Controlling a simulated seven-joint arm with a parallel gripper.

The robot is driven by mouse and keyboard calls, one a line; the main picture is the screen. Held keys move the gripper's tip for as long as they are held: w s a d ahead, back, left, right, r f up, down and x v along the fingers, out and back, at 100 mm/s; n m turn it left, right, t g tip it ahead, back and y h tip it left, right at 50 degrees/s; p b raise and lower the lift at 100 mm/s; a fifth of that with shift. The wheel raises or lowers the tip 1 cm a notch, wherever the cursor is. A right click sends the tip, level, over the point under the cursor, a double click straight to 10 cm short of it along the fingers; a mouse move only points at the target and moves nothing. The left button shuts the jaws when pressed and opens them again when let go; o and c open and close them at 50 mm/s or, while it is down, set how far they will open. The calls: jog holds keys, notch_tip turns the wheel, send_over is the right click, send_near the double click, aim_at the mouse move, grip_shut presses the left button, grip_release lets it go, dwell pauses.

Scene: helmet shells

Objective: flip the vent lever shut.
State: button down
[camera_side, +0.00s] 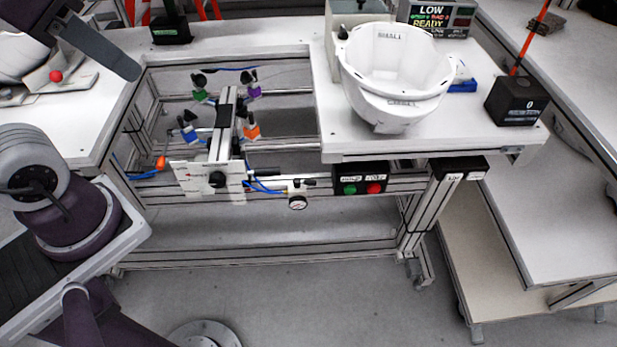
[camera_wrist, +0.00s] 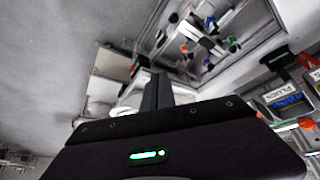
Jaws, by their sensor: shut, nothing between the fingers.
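A small valve with a dark lever (camera_side: 310,182) sits on the front rail of the frame, just above a round pressure gauge (camera_side: 298,203). It may be the vent lever; the lever is too small to tell how far it is turned. An orange fitting (camera_side: 161,163) on a blue hose sits farther left. My gripper (camera_wrist: 157,90) shows in the wrist view with its dark fingers together, shut and empty. It is well apart from the frame. The lever cannot be made out in the wrist view.
A white helmet shell (camera_side: 395,75) stands on the right worktop (camera_side: 345,143). Clamps with coloured bases surround the central rail (camera_side: 224,120). A green and red button box (camera_side: 361,179) is right of the gauge.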

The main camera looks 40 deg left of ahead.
jog(key=w+d+r+t+h, duration=0.3)
jog(key=w+d+r, duration=0.4)
jog(key=w, duration=0.3)
jog(key=w+d+r+t+h, duration=0.3)
jog(key=w+d+r, duration=0.4)
jog(key=w+d, duration=0.15)
jog(key=w+a+n+t+y, duration=0.2)
jog(key=w+a+n+y, duration=0.15)
jog(key=w, duration=0.55)
jog(key=s+a+f+n+g+y, duration=0.1)
jog(key=a+f+n+g+y, duration=0.2)
jog(key=f, duration=0.5)
jog(key=s+a+f+g+y, duration=0.1)
jog(key=a+f+g+y, duration=0.15)
jog(key=f+y, duration=0.45)
notch_tip(320, 180, down, 43)
jog(key=h, duration=0.1)
jog(key=shift+a+r, duration=0.2)
jog(key=shift+a, duration=0.15)
jog(key=shift+n+t+h, duration=0.25)
